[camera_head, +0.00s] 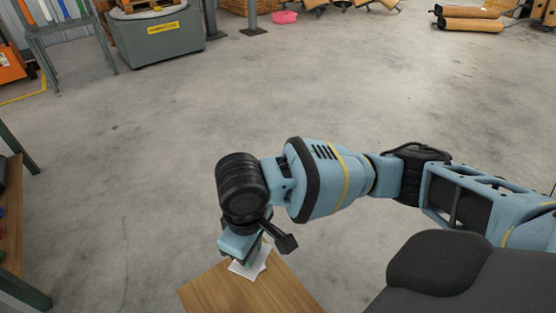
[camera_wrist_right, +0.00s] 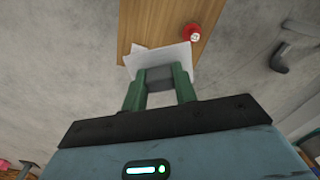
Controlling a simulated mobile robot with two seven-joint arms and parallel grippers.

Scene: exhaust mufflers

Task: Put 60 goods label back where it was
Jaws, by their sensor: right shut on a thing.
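My right gripper (camera_head: 262,258) reaches down over the near end of a wooden surface (camera_head: 215,293). It is shut on the goods label (camera_head: 247,269), a white sheet that sticks out under and beside the fingers. In the right wrist view, the green fingers (camera_wrist_right: 160,88) hold the white goods label (camera_wrist_right: 178,56) in front of the wooden surface (camera_wrist_right: 150,22). A second white corner shows at its left, and I cannot tell if it is a separate sheet. Any print on the label is not visible. I cannot tell whether the label touches the wood. My left gripper is out of view.
A red round object (camera_wrist_right: 192,32) with a white mark sits on the wooden surface in the right wrist view. A workbench (camera_head: 12,215) stands at the left edge. A grey bin (camera_head: 158,38) and pink basket (camera_head: 284,17) are far back. The concrete floor between is clear.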

